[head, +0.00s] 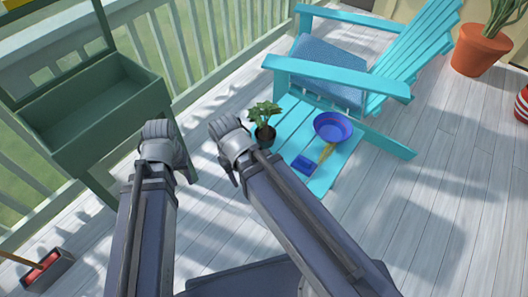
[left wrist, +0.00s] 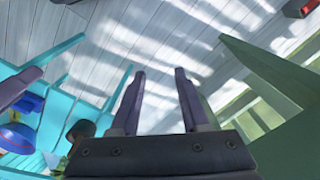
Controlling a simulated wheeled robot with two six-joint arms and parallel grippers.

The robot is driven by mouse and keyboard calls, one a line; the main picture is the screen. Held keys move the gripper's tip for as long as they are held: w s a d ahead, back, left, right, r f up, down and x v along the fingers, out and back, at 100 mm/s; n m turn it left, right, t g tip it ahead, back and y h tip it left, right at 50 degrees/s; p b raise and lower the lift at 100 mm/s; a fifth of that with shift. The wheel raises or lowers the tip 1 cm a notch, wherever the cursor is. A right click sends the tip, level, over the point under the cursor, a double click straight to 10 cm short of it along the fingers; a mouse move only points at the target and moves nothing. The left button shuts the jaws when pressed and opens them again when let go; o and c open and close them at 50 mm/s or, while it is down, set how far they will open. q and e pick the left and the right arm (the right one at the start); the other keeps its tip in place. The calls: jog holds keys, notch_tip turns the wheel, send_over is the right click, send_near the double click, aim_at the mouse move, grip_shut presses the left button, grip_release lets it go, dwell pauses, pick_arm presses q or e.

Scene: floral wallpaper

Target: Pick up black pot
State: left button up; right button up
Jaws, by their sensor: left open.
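The black pot (head: 265,137) holds a leafy green plant and stands on the turquoise side table (head: 292,125). In the left wrist view a dark round shape, likely the pot (left wrist: 82,130), shows left of the fingers, partly cut off by the gripper body. My left gripper (head: 164,150) is left of the table, apart from the pot. In the left wrist view its two fingers (left wrist: 160,75) are spread with nothing between them. My right gripper (head: 228,145) is just left of the pot; its fingers are mostly hidden under its own body, and I cannot tell if they touch the pot.
A blue bowl (head: 333,126), a blue block-like item (head: 305,164) and a yellowish brush-like item (head: 327,152) lie on the table. A turquoise chair (head: 400,75) stands behind. A green planter stand (head: 95,115) is at left. Open plank floor (head: 430,200) lies at right.

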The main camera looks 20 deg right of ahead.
pick_arm(q)
notch_tip(320, 180, down, 13)
jog(key=w+h+b, duration=0.1)
jog(key=w+b, duration=0.1)
jog(key=b, duration=0.9)
jog(key=m+t+h+b, duration=0.5)
jog(key=m+h+b, duration=0.4)
jog(key=m+h, duration=0.3)
send_near(270, 140)
jog(key=x, duration=0.2)
jog(key=shift+w+d+b, duration=0.2)
jog(key=shift+w+b, duration=0.05)
jog(key=shift+b, duration=0.15)
jog(key=shift+b+x, duration=1.1)
jog(key=shift+x, duration=1.8)
jog(key=shift+s, duration=0.1)
jog(key=shift+c, duration=0.4)
grip_shut()
